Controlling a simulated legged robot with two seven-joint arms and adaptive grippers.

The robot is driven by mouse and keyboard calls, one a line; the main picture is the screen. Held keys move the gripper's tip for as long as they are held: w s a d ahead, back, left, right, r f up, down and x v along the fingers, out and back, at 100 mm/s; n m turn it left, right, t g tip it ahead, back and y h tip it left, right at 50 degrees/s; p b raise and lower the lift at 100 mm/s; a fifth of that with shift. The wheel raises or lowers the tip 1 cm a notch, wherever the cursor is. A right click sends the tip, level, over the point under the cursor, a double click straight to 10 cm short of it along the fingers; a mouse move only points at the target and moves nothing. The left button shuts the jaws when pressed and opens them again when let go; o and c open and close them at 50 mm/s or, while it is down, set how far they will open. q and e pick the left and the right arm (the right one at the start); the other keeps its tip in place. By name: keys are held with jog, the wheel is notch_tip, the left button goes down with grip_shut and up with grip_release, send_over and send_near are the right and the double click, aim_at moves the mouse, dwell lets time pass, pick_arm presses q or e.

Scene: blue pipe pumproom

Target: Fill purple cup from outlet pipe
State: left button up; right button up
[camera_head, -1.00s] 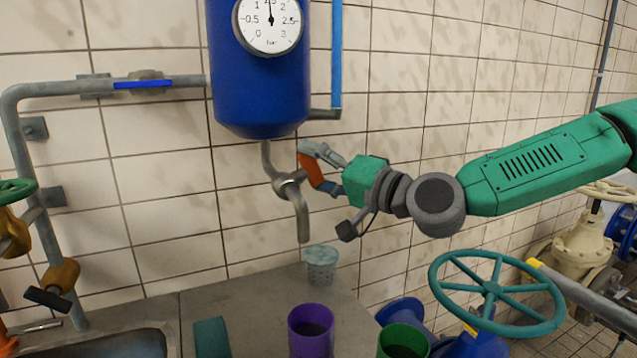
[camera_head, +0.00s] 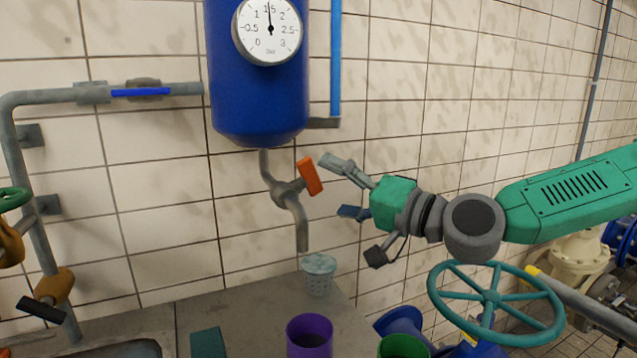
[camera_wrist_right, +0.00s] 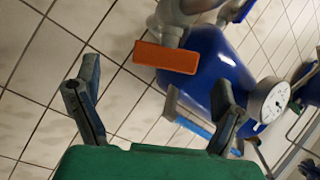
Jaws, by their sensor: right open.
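The purple cup (camera_head: 310,337) stands upright on the grey counter at the bottom of the head view, in front of the outlet pipe (camera_head: 300,228). The pipe hangs below the blue tank and has an orange valve handle (camera_head: 310,176), tilted slightly. A light-blue perforated cup (camera_head: 319,274) is under the pipe's mouth. My right gripper (camera_head: 338,187) is open and empty, just right of the handle and apart from it. In the right wrist view the orange handle (camera_wrist_right: 166,57) lies beyond the open fingers (camera_wrist_right: 157,108).
The blue tank (camera_head: 258,95) carries a pressure gauge (camera_head: 268,30). A green cup (camera_head: 403,346) is right of the purple cup, and a teal block (camera_head: 208,343) is left of it. A teal handwheel (camera_head: 495,300) stands below my right arm. A sink (camera_head: 125,349) is at lower left.

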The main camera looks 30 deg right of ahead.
jog(key=shift+v, duration=1.1)
jog(key=shift+f, duration=0.1)
jog(key=shift+d, duration=0.1)
